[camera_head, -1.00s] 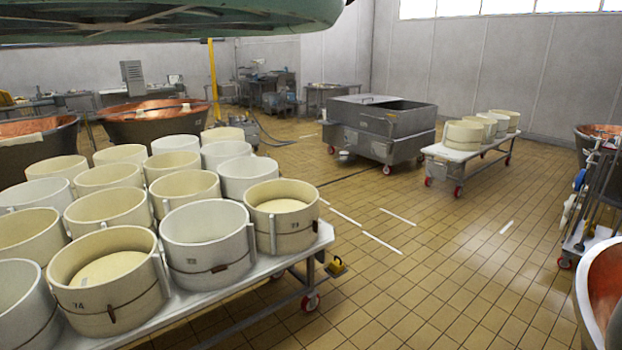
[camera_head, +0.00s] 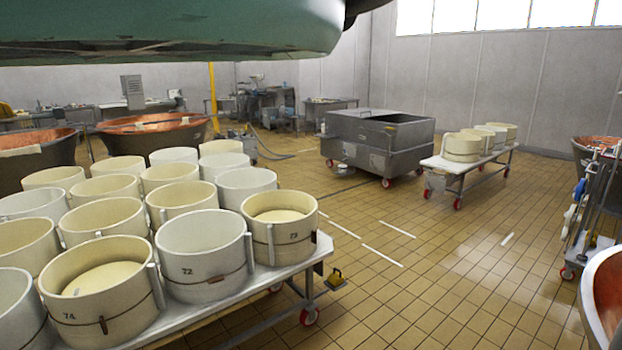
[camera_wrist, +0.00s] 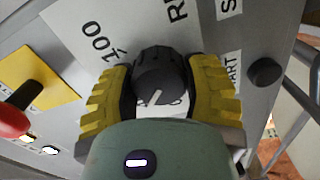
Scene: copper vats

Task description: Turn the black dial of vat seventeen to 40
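In the wrist view, the black dial (camera_wrist: 160,77) has a white pointer line and sits on a grey panel (camera_wrist: 262,35) beside a white label reading "100". My gripper (camera_wrist: 162,88) has its yellow ribbed fingers on both sides of the dial, and their dark inner pads appear to touch it. The lower part of the dial and most of its scale are hidden by the gripper. No vat number is readable. The head view does not show the dial or my gripper.
A red knob (camera_wrist: 12,122) on a yellow plate (camera_wrist: 35,80) and a small black knob (camera_wrist: 264,72) flank the dial. In the head view, a table of cheese moulds (camera_head: 200,250) stands left, a copper vat (camera_head: 605,295) right.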

